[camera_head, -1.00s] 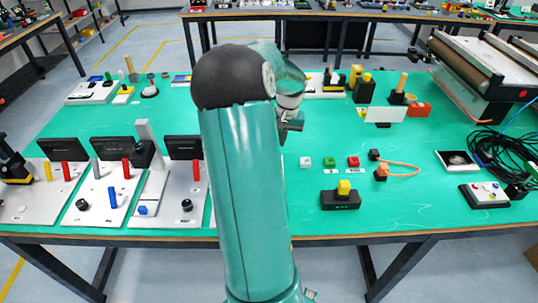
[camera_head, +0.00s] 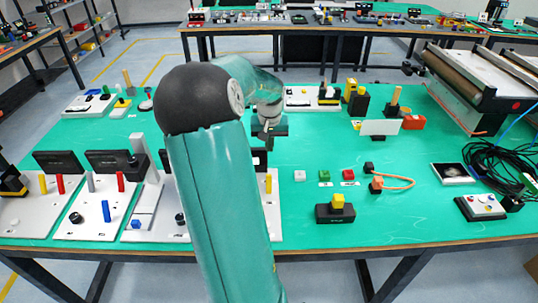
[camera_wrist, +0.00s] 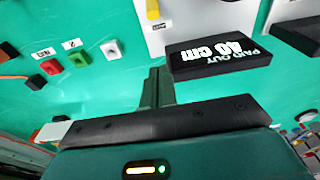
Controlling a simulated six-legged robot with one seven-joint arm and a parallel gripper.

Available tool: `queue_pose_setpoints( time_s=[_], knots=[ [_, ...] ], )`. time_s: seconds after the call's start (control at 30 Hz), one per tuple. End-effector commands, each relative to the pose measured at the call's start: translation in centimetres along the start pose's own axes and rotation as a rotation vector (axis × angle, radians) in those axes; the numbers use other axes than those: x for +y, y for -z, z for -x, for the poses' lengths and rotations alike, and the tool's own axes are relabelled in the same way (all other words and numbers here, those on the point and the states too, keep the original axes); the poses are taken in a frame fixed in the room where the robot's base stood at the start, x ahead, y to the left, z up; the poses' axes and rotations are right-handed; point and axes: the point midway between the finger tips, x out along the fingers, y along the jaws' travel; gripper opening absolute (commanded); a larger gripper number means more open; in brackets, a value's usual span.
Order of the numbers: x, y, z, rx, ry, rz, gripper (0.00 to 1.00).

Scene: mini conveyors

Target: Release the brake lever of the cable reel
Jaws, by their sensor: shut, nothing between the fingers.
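A black display reading "PAID OUT 40 cm" (camera_wrist: 220,55) shows upside down in the wrist view. It stands beside a white panel (camera_wrist: 200,20), apparently the cable reel's. A yellow lever (camera_wrist: 153,10) rises from this panel at the top edge of the wrist view. In the head view a yellow lever (camera_head: 268,183) stands on a white panel (camera_head: 272,220) just right of my arm, which hides most of that panel. I cannot make out the reel itself. My gripper (camera_wrist: 155,85) is shut and empty, left of the display and apart from the lever; it hangs over the table (camera_head: 268,138).
White, green (camera_head: 325,175) and red (camera_head: 348,174) buttons lie right of my gripper. A black block with a yellow top (camera_head: 337,206) is nearer the front. More lever panels (camera_head: 90,215) fill the left. A conveyor (camera_head: 470,85) and black cables (camera_head: 500,165) are at right.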

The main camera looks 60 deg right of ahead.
Motion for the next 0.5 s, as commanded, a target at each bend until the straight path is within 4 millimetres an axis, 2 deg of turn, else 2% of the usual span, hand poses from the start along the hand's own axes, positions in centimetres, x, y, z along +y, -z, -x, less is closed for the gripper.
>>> queue_pose_setpoints(
  time_s=[0.3,0.5],
  knots=[
    [-0.1,-0.1,-5.7,-0.005,0.000,0.002,0.00],
    [-0.1,-0.1,-8.8,-0.005,0.000,0.001,0.00]
  ],
)
